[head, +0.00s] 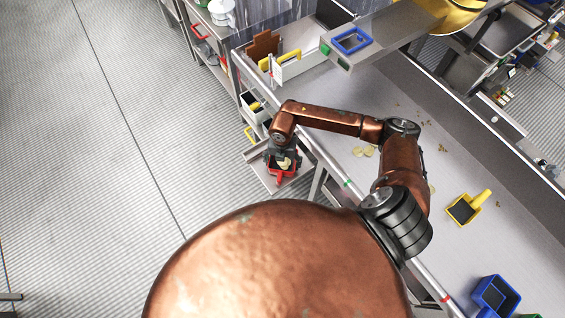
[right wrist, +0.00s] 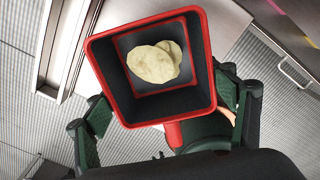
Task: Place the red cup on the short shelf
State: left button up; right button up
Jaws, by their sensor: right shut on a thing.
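The red cup (right wrist: 152,18) is a square scoop-like cup with a red rim, dark inside, and pale chips (right wrist: 154,63) lie in it. My right gripper (head: 282,156) is shut on the red cup's handle (right wrist: 174,134). In the head view the cup (head: 282,173) hangs below the gripper, over or at the short shelf (head: 263,173), a low grey metal ledge beside the long table. Whether the cup touches the shelf cannot be told. My left gripper is not in view.
The long grey table (head: 440,230) holds a yellow scoop (head: 467,208), a blue container (head: 495,297) and loose chips (head: 361,151). A blue tray (head: 351,41) sits at the top. The floor at left is clear.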

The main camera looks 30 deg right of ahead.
aim_at(282, 168)
jog(key=shift+f, duration=0.15)
jog(key=o, duration=1.2)
jog(key=shift+c, duration=0.2)
jog(key=shift+r, duration=0.2)
notch_tip(282, 168, up, 12)
jog(key=b, duration=0.1)
